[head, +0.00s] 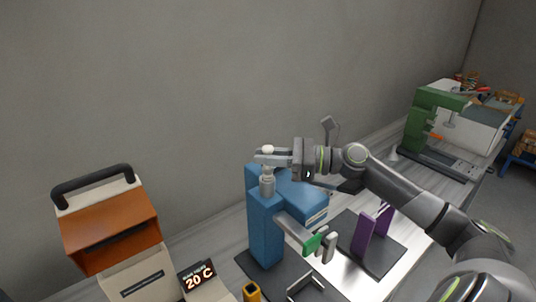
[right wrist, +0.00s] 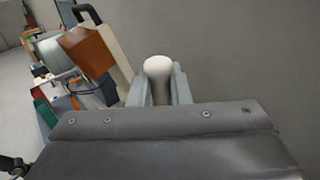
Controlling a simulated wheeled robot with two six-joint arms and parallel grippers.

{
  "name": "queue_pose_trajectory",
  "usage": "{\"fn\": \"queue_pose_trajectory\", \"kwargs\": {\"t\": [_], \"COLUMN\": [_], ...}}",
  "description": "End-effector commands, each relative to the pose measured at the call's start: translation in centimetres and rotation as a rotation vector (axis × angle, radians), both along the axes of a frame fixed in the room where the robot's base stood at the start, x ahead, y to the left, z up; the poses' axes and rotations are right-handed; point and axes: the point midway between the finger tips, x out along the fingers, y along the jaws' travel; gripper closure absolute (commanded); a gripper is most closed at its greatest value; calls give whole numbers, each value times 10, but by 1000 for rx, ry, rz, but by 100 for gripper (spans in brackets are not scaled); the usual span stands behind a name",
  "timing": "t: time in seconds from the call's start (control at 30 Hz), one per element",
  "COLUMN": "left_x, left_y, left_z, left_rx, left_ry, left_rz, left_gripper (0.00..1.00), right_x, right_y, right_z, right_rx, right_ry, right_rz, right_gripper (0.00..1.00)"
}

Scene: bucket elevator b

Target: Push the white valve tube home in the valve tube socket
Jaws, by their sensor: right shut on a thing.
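The white valve tube (head: 267,150) is upright above the blue column (head: 264,228), with its top showing at my right gripper (head: 272,157). The gripper comes in from the right and is shut on the tube. In the right wrist view, the tube's rounded white top (right wrist: 157,67) stands between the two grey fingers (right wrist: 158,90). A grey cylindrical part, seemingly the valve tube socket (head: 267,186), is directly below the fingers on the column top. The tube's lower end is hidden, so its depth in the socket cannot be told. My left gripper is not in view.
A grey arm with a green end (head: 312,243) juts from the blue column. Purple uprights (head: 372,233) stand on a dark mat to the right. An orange and cream machine (head: 112,235) and a 20 C display (head: 196,278) are at left. A green press (head: 425,120) stands far right.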

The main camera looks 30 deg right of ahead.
Motion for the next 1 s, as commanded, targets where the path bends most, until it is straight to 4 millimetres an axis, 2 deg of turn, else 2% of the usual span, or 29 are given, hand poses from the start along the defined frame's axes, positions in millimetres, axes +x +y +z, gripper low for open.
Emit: {"fn": "queue_pose_trajectory", "kwargs": {"t": [0.83, 0.87, 1.0], "left_x": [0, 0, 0], "left_y": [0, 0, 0], "left_z": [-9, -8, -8], "left_rx": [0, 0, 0], "left_ry": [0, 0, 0], "left_rz": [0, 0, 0], "left_gripper": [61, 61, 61], "right_x": [0, 0, 0], "right_y": [0, 0, 0], "right_z": [-22, -22, -22], "right_rx": [1, 1, 1], "right_ry": [2, 1, 1], "right_rz": [1, 1, 1], "right_gripper": [100, 82, 63]}}
